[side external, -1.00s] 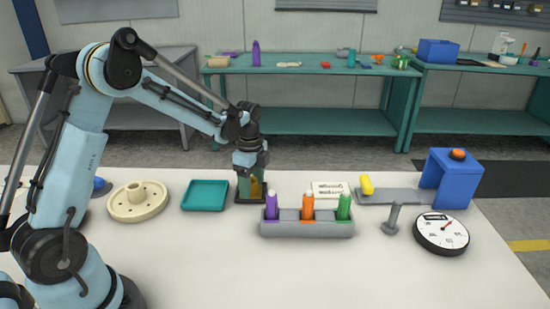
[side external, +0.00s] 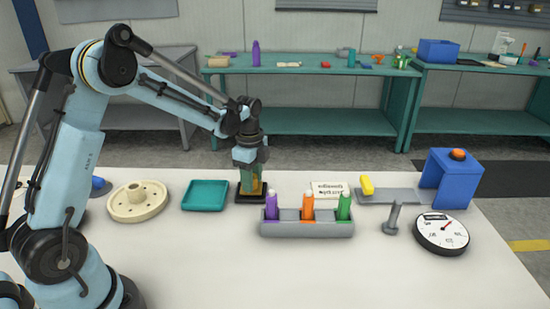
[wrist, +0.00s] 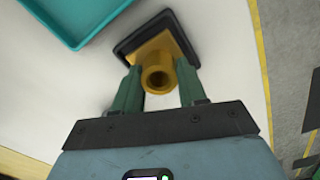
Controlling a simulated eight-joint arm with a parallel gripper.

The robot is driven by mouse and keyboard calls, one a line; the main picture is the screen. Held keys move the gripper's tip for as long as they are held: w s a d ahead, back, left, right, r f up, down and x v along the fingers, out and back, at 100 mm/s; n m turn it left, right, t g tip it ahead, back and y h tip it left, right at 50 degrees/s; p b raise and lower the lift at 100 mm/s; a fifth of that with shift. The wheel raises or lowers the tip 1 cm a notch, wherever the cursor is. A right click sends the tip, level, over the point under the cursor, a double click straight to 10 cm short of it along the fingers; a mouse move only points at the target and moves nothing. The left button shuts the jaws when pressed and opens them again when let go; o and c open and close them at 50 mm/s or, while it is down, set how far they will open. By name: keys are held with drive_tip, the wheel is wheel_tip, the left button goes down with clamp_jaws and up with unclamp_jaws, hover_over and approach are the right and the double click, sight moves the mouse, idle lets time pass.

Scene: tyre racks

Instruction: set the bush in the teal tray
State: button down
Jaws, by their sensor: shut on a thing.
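The bush (wrist: 159,80) is a brass-coloured round sleeve with a hole in its end, seen in the wrist view between the two green fingers of my gripper (wrist: 159,88). My gripper is shut on it. In the side view my gripper (side external: 251,184) points down over a small black tray (side external: 240,199), and a little of the bush (side external: 257,187) shows between the fingers. I cannot tell whether the bush is clear of the black tray. The teal tray (side external: 205,196) lies empty to the left; its corner shows in the wrist view (wrist: 75,43).
A cream round plate with a hub (side external: 137,201) lies left of the teal tray. A grey rack (side external: 307,229) with purple, orange and green pens stands close at the front right. A white sign (side external: 330,190), grey bolt (side external: 392,218), dial gauge (side external: 441,233) and blue stand (side external: 452,180) are farther right.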

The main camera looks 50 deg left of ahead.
wheel_tip(320, 180, up, 8)
drive_tip(key=s+d+r, duration=0.2)
drive_tip(key=s+d, duration=0.2)
drive_tip(key=s, duration=0.7)
hover_over(208, 197)
wheel_tip(208, 197, down, 7)
drive_tip(key=shift+a+r, duration=0.1)
drive_tip(key=shift+f, duration=2)
drive_tip(key=shift+f, duration=0.1)
drive_tip(key=c, duration=0.6)
unclamp_jaws()
